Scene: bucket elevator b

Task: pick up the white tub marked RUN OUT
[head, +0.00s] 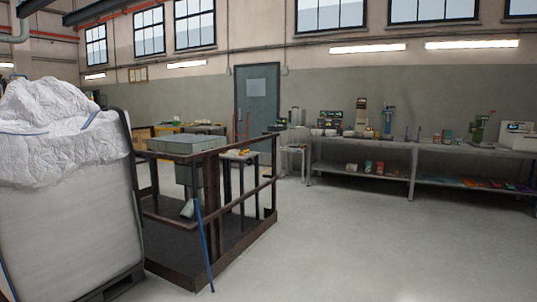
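I cannot make out a white tub marked RUN OUT; no lettering is readable at this distance. Some small pale containers (330,132) stand on the long grey workbench (450,149) at the back right, too small to identify. A small table (238,155) behind the railing carries a yellow item and something pale, also too small to tell. Neither of my grippers is in view.
A large white bulk bag (60,210) fills the left. A dark platform (215,245) with brown railings (242,200) stands right of it, with a blue pole (205,245) leaning in front. The floor (370,245) at the centre and right is clear.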

